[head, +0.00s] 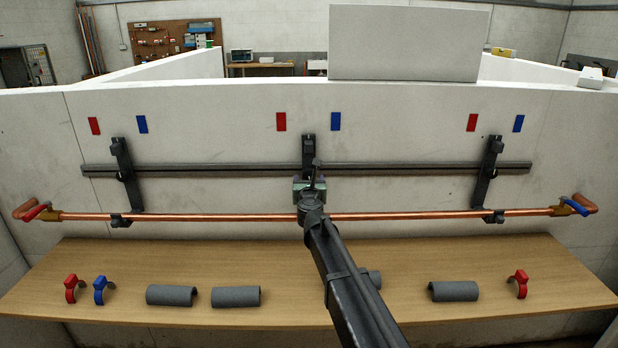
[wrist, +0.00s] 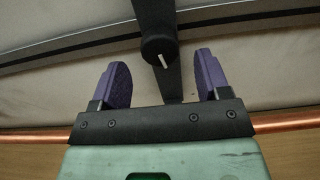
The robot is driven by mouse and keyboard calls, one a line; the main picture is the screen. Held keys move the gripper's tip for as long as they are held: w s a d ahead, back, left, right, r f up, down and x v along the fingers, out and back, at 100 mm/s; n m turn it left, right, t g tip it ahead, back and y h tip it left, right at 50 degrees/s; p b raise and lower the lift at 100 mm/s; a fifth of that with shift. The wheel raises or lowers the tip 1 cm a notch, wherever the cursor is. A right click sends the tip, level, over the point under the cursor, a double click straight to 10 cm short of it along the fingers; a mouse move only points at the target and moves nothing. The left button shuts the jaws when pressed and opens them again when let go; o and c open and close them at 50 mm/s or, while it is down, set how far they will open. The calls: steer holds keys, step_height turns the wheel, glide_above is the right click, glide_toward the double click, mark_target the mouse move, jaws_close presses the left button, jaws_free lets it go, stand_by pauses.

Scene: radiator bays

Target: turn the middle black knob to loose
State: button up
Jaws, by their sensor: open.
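The middle black knob (wrist: 158,50) sits on a dark upright bracket (wrist: 153,15) in the wrist view. Its face carries a short white line, near upright and tilted a little, lower end to the right. My gripper (wrist: 160,66) is open, with one purple finger on each side below the knob and a gap to both. Nothing is between the fingers. In the head view my gripper (head: 310,186) is in front of the middle bracket (head: 308,148), and the arm end largely hides the knob there.
A copper pipe (head: 200,217) runs across below the dark rail (head: 220,170). Left (head: 122,160) and right (head: 489,160) brackets flank the middle one. The wooden bench (head: 400,305) holds grey pipe covers (head: 236,296), red clips (head: 518,284) and a blue clip (head: 100,289).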

mark_target(309, 176)
steer(key=w, duration=0.3)
steer(key=shift+w+a, duration=0.2)
steer(key=shift+w, duration=0.2)
steer(key=shift+s, duration=0.1)
steer(key=c, duration=0.9)
steer(key=shift+c, duration=0.2)
